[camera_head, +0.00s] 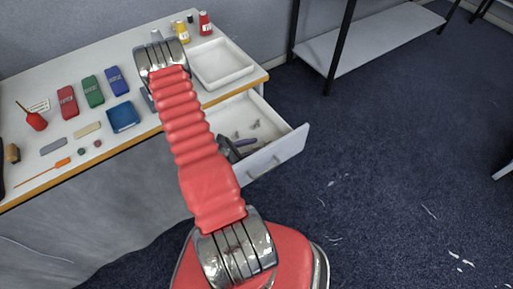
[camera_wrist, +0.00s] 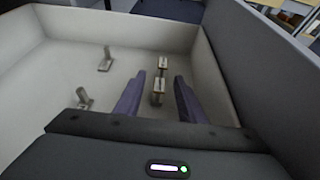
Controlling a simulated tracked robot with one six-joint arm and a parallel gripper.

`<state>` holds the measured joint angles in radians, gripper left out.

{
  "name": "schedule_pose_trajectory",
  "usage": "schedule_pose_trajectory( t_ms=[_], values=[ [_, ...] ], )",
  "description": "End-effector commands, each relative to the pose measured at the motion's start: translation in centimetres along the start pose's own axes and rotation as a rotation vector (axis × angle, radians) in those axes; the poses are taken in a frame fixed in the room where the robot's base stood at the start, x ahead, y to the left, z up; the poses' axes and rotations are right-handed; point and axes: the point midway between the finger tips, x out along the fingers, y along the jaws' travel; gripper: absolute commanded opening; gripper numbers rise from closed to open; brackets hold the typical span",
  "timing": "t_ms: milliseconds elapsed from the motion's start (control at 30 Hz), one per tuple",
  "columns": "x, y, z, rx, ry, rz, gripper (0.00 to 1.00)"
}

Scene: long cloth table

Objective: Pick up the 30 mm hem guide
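Several small metal pieces, which look like hem guides, stand on the floor of the open drawer (camera_head: 291,147). In the wrist view one guide (camera_wrist: 158,86) shows between my fingers, with another (camera_wrist: 163,63) just beyond it. Two more stand to the left, one farther (camera_wrist: 105,60) and one nearer (camera_wrist: 84,99). I cannot read any size, so which one is 30 mm cannot be told. My gripper (camera_wrist: 160,80) is open, its two purple-grey fingers apart with nothing gripped. In the head view my gripper (camera_head: 243,145) is low in the drawer, partly hidden by my arm.
Pale drawer walls (camera_wrist: 228,60) rise close around my gripper, nearest on the right. On the table (camera_head: 55,165) above are a white tray (camera_head: 222,63), a blue box (camera_head: 123,116), coloured packets and bottles. A shelf rack (camera_head: 375,40) stands behind; the floor at right is mostly clear.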

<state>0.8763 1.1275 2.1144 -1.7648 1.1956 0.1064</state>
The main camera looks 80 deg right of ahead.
Motion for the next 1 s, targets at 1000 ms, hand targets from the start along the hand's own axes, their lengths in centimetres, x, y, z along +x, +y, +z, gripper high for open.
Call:
schedule_pose_trajectory(
  t_ms=[1000],
  values=[
    [-0.05,0.00,0.00,0.000,0.000,0.000,0.00]
  ],
)
